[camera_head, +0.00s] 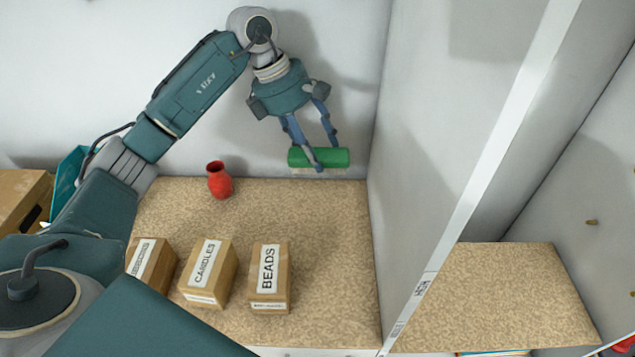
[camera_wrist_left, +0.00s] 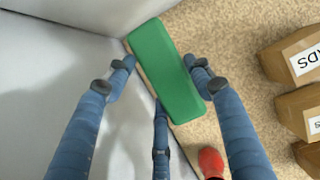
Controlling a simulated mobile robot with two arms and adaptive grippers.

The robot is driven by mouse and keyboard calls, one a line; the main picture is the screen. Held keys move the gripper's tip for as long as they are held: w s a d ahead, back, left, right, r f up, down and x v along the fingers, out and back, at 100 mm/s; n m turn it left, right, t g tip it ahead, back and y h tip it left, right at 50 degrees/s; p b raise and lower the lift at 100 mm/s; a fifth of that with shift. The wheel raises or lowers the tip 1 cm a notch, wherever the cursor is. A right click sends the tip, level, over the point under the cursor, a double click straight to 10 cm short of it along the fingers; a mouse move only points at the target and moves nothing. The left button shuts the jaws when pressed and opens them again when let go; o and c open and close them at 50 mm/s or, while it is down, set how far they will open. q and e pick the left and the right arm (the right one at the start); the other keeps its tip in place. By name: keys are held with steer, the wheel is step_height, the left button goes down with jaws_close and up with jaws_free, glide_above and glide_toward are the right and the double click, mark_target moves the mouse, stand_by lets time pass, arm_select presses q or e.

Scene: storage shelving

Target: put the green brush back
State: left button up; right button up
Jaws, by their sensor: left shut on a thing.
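The green brush (camera_head: 337,157) is a green block with pale bristles underneath. My left gripper (camera_head: 317,157) is shut on it and holds it near the back wall, at the back right of the speckled shelf board. In the left wrist view the green brush (camera_wrist_left: 167,70) lies between the blue fingers of the left gripper (camera_wrist_left: 163,78), its far end close to the corner of the walls. I cannot tell whether its bristles touch the shelf. My right gripper is in neither view.
A red vase (camera_head: 219,181) stands at the back left of the shelf board (camera_head: 330,240). Boxes labelled CANDLES (camera_head: 208,274) and BEADS (camera_head: 269,278) stand in front, beside another box (camera_head: 151,264). A white divider (camera_head: 430,130) bounds the right side. The board's right part is clear.

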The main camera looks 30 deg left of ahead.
arm_select(q)
step_height(320, 180, down, 5)
steer(key=shift+w+r+p, duration=0.15)
steer(key=shift+p, duration=0.4)
step_height(320, 180, down, 3)
steer(key=shift+w+r, duration=0.1)
steer(key=shift+f+p, duration=0.25)
steer(key=shift+p, duration=0.05)
steer(key=shift+f, duration=0.25)
step_height(320, 180, down, 3)
steer(key=shift+f+p, duration=0.1)
steer(key=shift+p, duration=0.45)
steer(key=shift+f, duration=0.25)
steer(key=o, duration=0.9)
steer(key=shift+o, duration=1)
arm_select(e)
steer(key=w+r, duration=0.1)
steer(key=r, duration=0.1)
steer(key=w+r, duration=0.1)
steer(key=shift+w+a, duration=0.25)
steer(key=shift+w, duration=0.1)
